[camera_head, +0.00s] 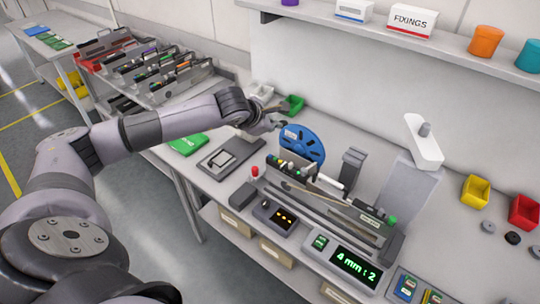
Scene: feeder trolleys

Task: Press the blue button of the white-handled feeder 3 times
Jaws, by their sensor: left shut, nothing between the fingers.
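A feeder (345,201) lies in the setup station on the bench, with a blue reel (302,146) at its far left end. A small white part (330,181) on it looks like its handle. Its near right end has a green tip (392,221). I cannot make out a blue button on it. My left gripper (279,119) is shut and empty. It is above the back of the bench, close to the reel's upper left in the picture and away from the white part. My right gripper is not in view.
A display (354,264) reads "4 mm : 2". A control box (275,215) and red button (254,171) stand left of it. More feeders (160,66) fill a trolley at upper left. Yellow (475,192) and red (524,212) bins are at right. A shelf (400,38) overhangs the back.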

